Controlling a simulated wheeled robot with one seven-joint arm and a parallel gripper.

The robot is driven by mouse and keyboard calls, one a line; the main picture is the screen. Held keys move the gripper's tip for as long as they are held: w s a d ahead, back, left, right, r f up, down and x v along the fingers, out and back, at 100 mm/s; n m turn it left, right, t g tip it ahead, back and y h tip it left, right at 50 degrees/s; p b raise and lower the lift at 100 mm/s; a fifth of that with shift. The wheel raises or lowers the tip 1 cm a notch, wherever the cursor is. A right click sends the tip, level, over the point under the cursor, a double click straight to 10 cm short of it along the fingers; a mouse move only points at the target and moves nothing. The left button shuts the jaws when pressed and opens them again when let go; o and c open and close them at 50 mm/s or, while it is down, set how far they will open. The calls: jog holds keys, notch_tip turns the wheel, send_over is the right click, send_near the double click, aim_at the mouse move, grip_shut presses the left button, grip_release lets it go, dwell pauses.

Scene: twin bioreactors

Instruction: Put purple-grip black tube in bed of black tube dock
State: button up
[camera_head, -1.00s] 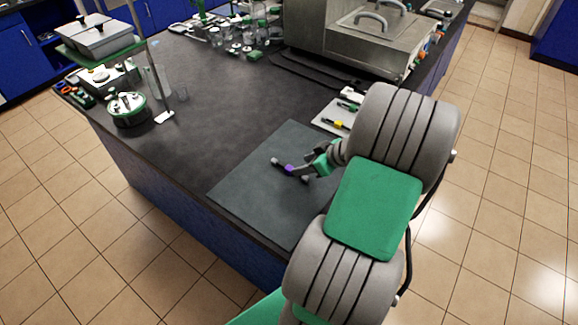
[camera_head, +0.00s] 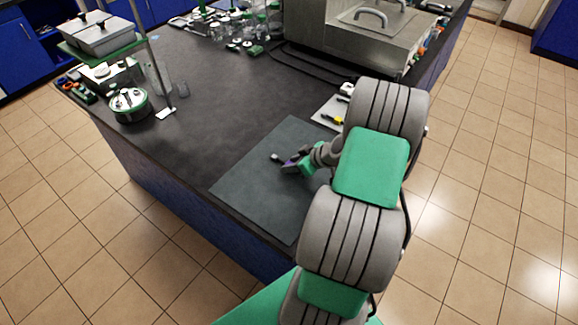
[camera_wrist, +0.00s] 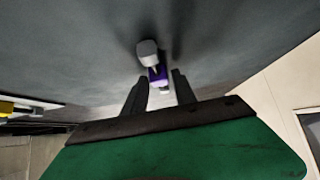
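The purple-grip black tube (camera_head: 289,163) lies on the dark mat, with my gripper (camera_head: 297,166) at its purple middle and partly covering it. In the wrist view, the tube (camera_wrist: 157,75) runs away from the camera, with a pale grey end cap (camera_wrist: 147,50) nearest the mat's open area. My gripper's two fingers (camera_wrist: 159,78) stand apart, one on each side of the purple grip. A gap shows beside the grip, so the gripper looks open. I cannot make out the black tube dock for certain.
The dark mat (camera_head: 245,185) lies at the bench's near corner. A pale board (camera_head: 325,113) with a yellow-grip piece (camera_head: 331,119) sits behind my arm. A steel unit (camera_head: 350,45) stands at the back right, and a pot (camera_head: 129,104) at the left. The bench middle is clear.

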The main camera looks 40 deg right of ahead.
grip_shut()
dwell(0.4)
